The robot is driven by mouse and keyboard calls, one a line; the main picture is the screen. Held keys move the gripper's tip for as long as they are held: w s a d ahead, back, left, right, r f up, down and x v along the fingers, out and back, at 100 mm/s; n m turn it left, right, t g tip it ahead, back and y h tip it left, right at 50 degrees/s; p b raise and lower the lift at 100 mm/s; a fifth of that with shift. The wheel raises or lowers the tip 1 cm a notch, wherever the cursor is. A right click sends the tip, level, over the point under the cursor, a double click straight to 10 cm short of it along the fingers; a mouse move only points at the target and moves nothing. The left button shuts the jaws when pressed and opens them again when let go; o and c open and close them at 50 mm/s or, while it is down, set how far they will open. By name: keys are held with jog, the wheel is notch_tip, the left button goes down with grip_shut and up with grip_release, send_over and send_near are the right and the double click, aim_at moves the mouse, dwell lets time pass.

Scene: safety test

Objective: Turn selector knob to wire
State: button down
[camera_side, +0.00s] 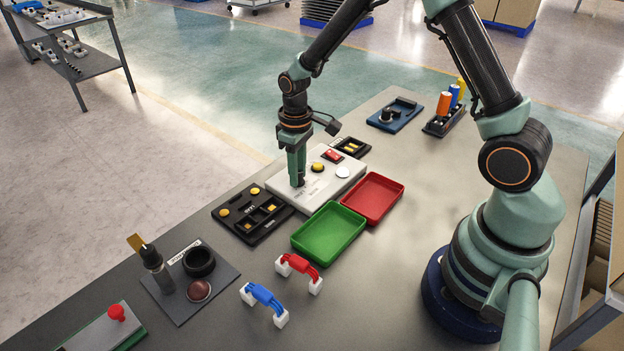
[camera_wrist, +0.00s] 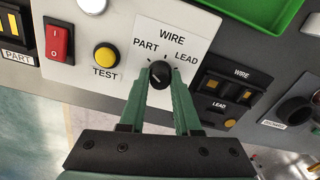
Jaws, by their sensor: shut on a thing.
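The black selector knob (camera_wrist: 160,74) sits on the white test panel (camera_wrist: 200,20) in the wrist view. Labels PART, WIRE and LEAD are printed around it, with WIRE at the top of the dial, PART to its left and LEAD to its right. The knob's exact pointing direction is hard to make out. My gripper (camera_wrist: 160,80) has its two green fingers closed on either side of the knob. In the side view my gripper (camera_side: 297,182) points straight down at the left part of the white panel (camera_side: 330,186), hiding most of the knob.
A red rocker switch (camera_wrist: 58,42) and a yellow TEST button (camera_wrist: 106,55) are on the same panel. A black tray labelled WIRE and LEAD (camera_wrist: 222,116) adjoins it. Green (camera_side: 330,232) and red (camera_side: 373,198) trays stand in front. Red and blue wire pieces lie nearer.

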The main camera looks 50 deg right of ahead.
jog(key=m, duration=0.6)
jog(key=shift+m, duration=2.7)
jog(key=c, duration=0.6)
grip_release()
notch_tip(320, 180, up, 12)
jog(key=shift+r, duration=0.1)
